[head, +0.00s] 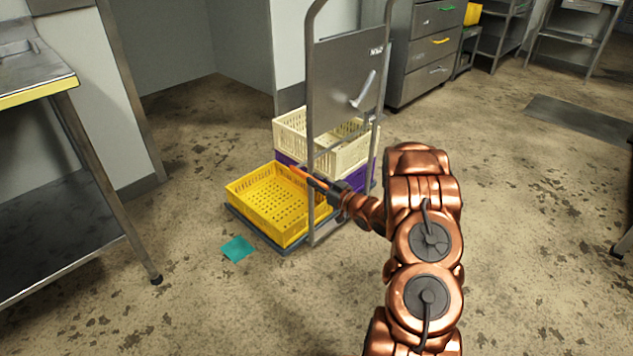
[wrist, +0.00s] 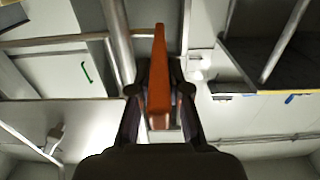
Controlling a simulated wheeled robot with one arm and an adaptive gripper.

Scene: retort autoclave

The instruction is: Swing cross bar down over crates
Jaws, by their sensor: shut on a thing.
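The cross bar (head: 301,174) is an orange bar beside the trolley's upright frame, above the yellow crate (head: 262,217). My gripper (head: 327,187) is shut on it. In the wrist view the orange bar (wrist: 158,85) lies between the dark fingers and its tapered end sticks out beyond them. The fingers hide part of the bar, and I cannot tell where it joins the frame. A cream crate (head: 292,130) sits on a purple crate (head: 284,159) behind the yellow one. The crates stand on a low trolley (head: 313,225).
A teal sheet (head: 237,249) lies on the floor. A steel table (head: 60,190) stands at left, and grey drawers (head: 425,50) stand behind. The floor at right is mostly clear.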

